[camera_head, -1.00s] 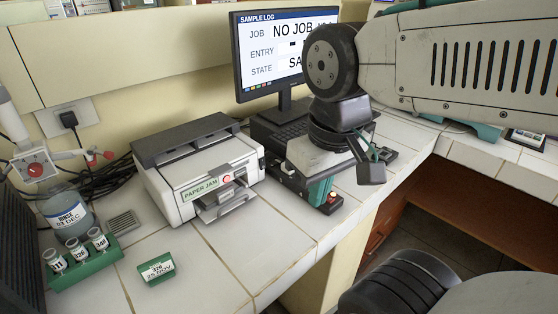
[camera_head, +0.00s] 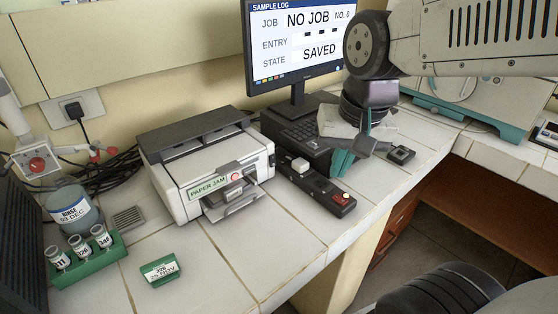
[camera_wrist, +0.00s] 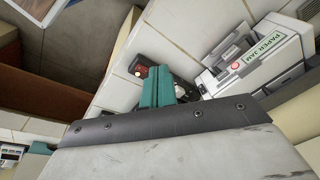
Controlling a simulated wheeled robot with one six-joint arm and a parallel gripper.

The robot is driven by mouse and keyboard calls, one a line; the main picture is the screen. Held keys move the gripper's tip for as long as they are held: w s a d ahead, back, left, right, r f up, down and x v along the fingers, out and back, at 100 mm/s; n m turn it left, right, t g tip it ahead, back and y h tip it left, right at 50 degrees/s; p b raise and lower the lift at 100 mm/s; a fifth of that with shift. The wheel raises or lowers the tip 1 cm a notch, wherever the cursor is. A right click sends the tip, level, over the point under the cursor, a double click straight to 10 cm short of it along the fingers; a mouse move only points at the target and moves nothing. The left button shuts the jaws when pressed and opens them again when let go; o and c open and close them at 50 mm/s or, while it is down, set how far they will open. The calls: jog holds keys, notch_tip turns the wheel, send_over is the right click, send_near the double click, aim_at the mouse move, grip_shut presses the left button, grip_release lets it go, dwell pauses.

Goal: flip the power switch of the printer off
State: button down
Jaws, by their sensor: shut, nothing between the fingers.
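The white and grey printer (camera_head: 205,165) stands on the tiled bench, with a green PAPER JAM label (camera_head: 208,187) and a red round button (camera_head: 236,177) on its front. It also shows in the wrist view (camera_wrist: 262,58). A black power strip (camera_head: 312,184) lies right of it, with a white plug and a red switch (camera_head: 341,197) at its near end. The red switch shows in the wrist view (camera_wrist: 138,70) just left of the fingertips. My gripper (camera_head: 339,165) is shut and empty, its teal fingers (camera_wrist: 157,88) beside and behind the strip. I cannot tell the switch's position.
A small black box (camera_head: 401,155) lies right of my gripper. A green vial rack (camera_head: 90,262), a bottle (camera_head: 70,212) and a green tag holder (camera_head: 160,269) stand at left. The bench's front edge is close.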

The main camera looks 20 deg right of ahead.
aim_at(273, 161)
jog(key=w+f+m, duration=0.2)
jog(key=w+m, duration=0.3)
jog(key=w, duration=0.3)
jog(key=w+f+m+t, duration=0.1)
jog(key=w+f+m, duration=0.2)
jog(key=w+m, duration=0.2)
jog(key=w, duration=0.3)
jog(key=shift+w+f+t+y, duration=0.25)
jog(key=shift+w+t+y, duration=0.05)
jog(key=shift+a, duration=0.1)
jog(key=x, duration=1)
jog(key=shift+w+f, duration=0.1)
jog(key=shift+f, duration=0.1)
jog(key=shift+w+a, duration=0.2)
jog(key=shift+w, duration=0.4)
jog(key=shift+w+a, duration=0.25)
jog(key=shift+w, duration=0.35)
jog(key=shift+w+a, duration=0.15)
jog(key=shift+w, duration=0.45)
jog(key=shift+w+a+f, duration=0.1)
jog(key=shift+w+f, duration=0.05)
jog(key=shift+w, duration=0.1)
